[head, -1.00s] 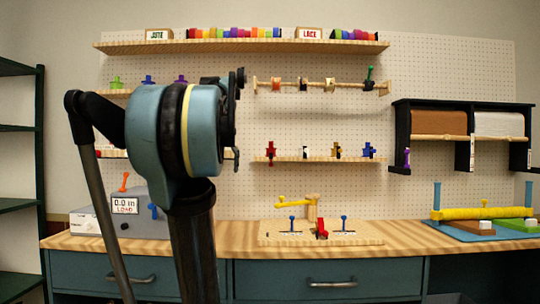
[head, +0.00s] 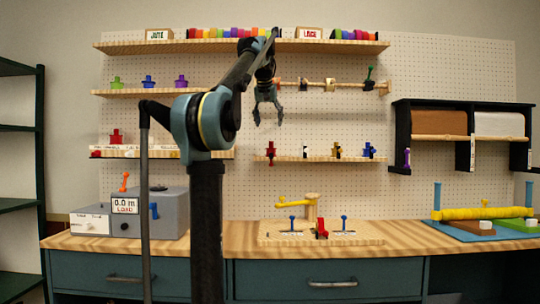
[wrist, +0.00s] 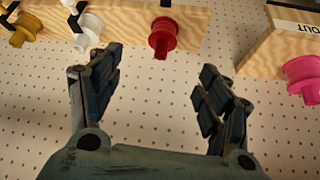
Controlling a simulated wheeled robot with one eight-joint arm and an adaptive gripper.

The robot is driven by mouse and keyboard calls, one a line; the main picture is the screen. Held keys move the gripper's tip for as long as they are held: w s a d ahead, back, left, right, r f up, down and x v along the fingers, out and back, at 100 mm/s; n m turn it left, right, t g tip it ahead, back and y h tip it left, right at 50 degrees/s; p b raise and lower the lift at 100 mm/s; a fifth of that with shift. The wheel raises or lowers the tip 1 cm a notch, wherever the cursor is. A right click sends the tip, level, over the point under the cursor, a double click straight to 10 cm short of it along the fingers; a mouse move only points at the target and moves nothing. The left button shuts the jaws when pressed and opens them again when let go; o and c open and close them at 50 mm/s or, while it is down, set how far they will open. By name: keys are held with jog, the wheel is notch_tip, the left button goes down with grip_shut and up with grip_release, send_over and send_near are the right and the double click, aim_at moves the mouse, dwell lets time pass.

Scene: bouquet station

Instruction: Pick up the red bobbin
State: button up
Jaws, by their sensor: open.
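The red bobbin (head: 271,152) sits at the left end of the lower middle shelf in the head view. In the wrist view the red bobbin (wrist: 163,36) is at the top centre, beyond and between my fingertips, at the edge of the wooden shelf (wrist: 190,15). My gripper (head: 268,121) points down above the bobbin in the head view. In the wrist view my gripper (wrist: 160,65) is open, with nothing between its fingers. The distance from the fingers to the bobbin is hard to tell.
A white bobbin (wrist: 90,30) and a gold bobbin (wrist: 26,29) sit beside the red one. A pink bobbin (wrist: 304,78) is on another shelf. A rod with spools (head: 330,85) runs above. A wooden jig (head: 320,232) stands on the bench below.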

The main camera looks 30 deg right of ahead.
aim_at(271, 144)
jog(key=x, duration=0.9)
jog(key=shift+f, duration=0.15)
jog(key=shift+w+a+x, duration=0.1)
jog(key=shift+x, duration=1.2)
jog(key=shift+w+a+x, duration=0.1)
jog(key=shift+w+x, duration=0.05)
jog(key=shift+x, duration=1.2)
jog(key=c, duration=1.1)
